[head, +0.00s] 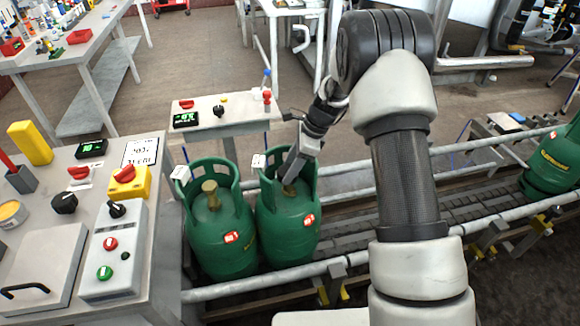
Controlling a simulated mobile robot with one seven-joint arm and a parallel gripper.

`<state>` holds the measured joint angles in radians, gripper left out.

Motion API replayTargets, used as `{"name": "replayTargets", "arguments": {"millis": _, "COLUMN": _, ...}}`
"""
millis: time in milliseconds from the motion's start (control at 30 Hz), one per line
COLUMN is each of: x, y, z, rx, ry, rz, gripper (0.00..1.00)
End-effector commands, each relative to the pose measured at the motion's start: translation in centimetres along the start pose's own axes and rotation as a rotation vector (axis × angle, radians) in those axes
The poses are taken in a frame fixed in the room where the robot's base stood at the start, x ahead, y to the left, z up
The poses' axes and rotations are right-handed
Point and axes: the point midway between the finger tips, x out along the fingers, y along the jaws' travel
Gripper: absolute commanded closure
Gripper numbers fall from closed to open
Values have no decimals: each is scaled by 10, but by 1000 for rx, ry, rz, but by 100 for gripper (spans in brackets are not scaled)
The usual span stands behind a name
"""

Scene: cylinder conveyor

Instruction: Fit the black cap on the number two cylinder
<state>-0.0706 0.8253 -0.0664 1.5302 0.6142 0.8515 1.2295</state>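Two green gas cylinders stand upright side by side on the conveyor in the head view: a left cylinder (222,242) and a right cylinder (287,230). The left one shows a bare brass valve on top. My gripper (291,178) reaches down inside the collar of the right cylinder, over its valve area. Its fingers hide the valve, and I cannot tell whether they hold anything. Red and white labels are on both cylinders, but no number is readable. I cannot make out a black cap for certain; a black knob-like piece (64,203) sits on the left bench.
Another green cylinder (553,160) stands at the far right of the conveyor (437,203). Metal guide rails run along both sides. A left bench (40,240) holds switches and a control box (113,250). A small control stand (240,112) is behind the cylinders.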

Motion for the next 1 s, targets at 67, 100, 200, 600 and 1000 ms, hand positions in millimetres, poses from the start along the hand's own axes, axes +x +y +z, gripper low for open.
{"name": "replayTargets", "arguments": {"millis": 67, "x": 0, "y": 0, "z": 0, "rx": 0, "ry": 0, "rz": 0, "gripper": 40}}
{"name": "replayTargets", "arguments": {"millis": 100, "x": 0, "y": 0, "z": 0, "rx": 0, "ry": 0, "rz": 0, "gripper": 34}}
{"name": "replayTargets", "arguments": {"millis": 200, "x": 0, "y": 0, "z": 0, "rx": 0, "ry": 0, "rz": 0, "gripper": 32}}
{"name": "replayTargets", "arguments": {"millis": 600, "x": -23, "y": -1, "z": 0, "rx": 0, "ry": 0, "rz": -4, "gripper": 32}}
{"name": "replayTargets", "arguments": {"millis": 1000, "x": -119, "y": -1, "z": 1, "rx": 0, "ry": 0, "rz": -4, "gripper": 32}}
